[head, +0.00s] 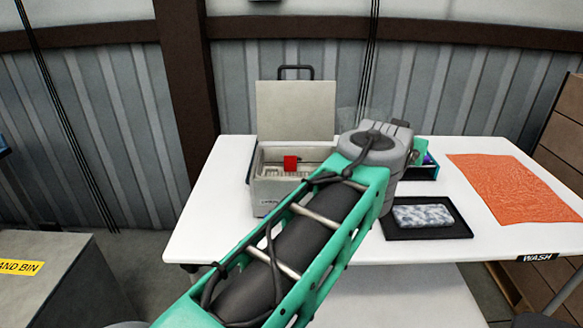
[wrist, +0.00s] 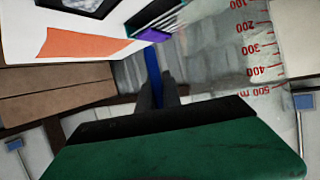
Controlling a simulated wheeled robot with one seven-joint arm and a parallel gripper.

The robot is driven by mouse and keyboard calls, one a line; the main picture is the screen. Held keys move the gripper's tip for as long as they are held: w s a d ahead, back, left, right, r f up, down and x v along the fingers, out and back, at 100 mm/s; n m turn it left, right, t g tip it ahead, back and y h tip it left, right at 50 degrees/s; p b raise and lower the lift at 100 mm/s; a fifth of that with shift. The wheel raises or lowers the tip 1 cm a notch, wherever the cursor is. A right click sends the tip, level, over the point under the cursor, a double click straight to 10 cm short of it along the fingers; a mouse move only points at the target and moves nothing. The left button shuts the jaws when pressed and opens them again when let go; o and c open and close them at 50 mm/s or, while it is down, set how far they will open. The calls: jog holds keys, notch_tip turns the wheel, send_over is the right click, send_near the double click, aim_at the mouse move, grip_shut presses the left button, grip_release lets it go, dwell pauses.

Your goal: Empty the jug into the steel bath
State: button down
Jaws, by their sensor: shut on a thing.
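The clear jug with red volume marks (wrist: 235,50) fills the right of the wrist view, close to my gripper (wrist: 156,88), whose dark fingers are shut on it. In the head view a faint see-through shape, likely the jug (head: 352,118), shows above the wrist; my gripper is hidden behind the arm there. Any contents and the exact tilt of the jug cannot be told. The steel bath (head: 270,192) is a grey box on the white table, left of my wrist, with its lid raised and a red item inside.
A black tray (head: 437,232) with a mottled block (head: 423,215) lies on the white table (head: 215,235). Behind my wrist is a dark box (head: 433,170) with purple and blue items. An orange cloth (head: 510,185) lies at right. A bin (head: 50,285) stands at left.

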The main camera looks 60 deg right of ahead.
aim_at(386, 117)
jog(key=shift+w+r, duration=0.1)
jog(key=shift+r, duration=0.1)
jog(key=w+r+n+g+p, duration=0.1)
jog(key=r+p, duration=0.1)
jog(key=p, duration=0.2)
jog(key=w+r+n+g+p, duration=0.1)
jog(key=w+r+p, duration=0.1)
jog(key=p, duration=0.3)
jog(key=shift+w+r+n, duration=0.25)
jog(key=shift+w+n, duration=0.05)
jog(key=shift+n, duration=0.1)
jog(key=shift+w+d+r+n+g+p, duration=0.1)
jog(key=shift+w+r+n+g+p, duration=0.15)
jog(key=shift+w+n+g+p, duration=0.75)
jog(key=shift+w+d+r+n+g+p, duration=0.1)
jog(key=shift+w+r+n+p, duration=0.3)
jog(key=shift+p, duration=1.15)
jog(key=shift+w+d+r+n+g+p, duration=0.1)
jog(key=shift+w+n+g+p, duration=0.4)
jog(key=shift+w+p, duration=0.6)
jog(key=shift+p, duration=0.45)
jog(key=shift+w+f+n+g, duration=0.2)
jog(key=shift+n+g, duration=0.1)
jog(key=shift+n, duration=0.1)
jog(key=shift+w+d+f+n+h, duration=0.1)
jog(key=shift+w+f+n+h, duration=0.2)
jog(key=shift+w+f+n, duration=0.2)
